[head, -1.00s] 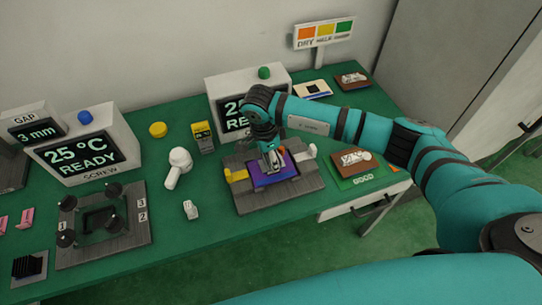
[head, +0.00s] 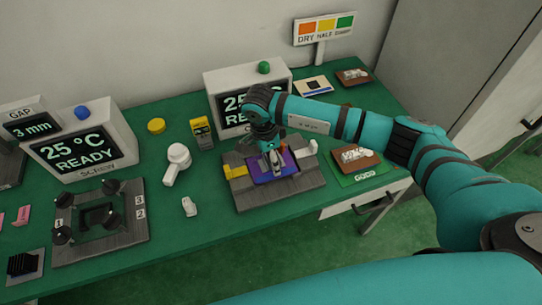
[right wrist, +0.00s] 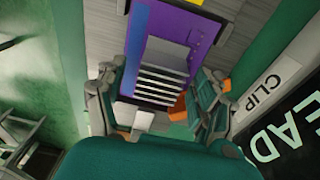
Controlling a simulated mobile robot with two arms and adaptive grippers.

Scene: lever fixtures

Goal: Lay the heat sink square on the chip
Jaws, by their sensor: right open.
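A purple board (head: 289,168) lies in the grey clip fixture (head: 313,186) at the middle of the table. The board also shows in the right wrist view (right wrist: 205,30). A silver finned heat sink (right wrist: 163,82) lies on the board in the right wrist view. My right gripper (head: 272,160) is low over the board. In the right wrist view my right gripper (right wrist: 162,80) is open, with one finger on each side of the heat sink and gaps between. I cannot see the chip, and whether the heat sink sits square on it cannot be told. My left gripper is out of view.
A display box (head: 222,83) stands behind the fixture. Yellow (head: 236,172) and white (head: 309,147) parts flank the board. A white tool (head: 177,165) lies left. A screw fixture (head: 135,237) with posts and a black finned block (head: 22,264) are farther left.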

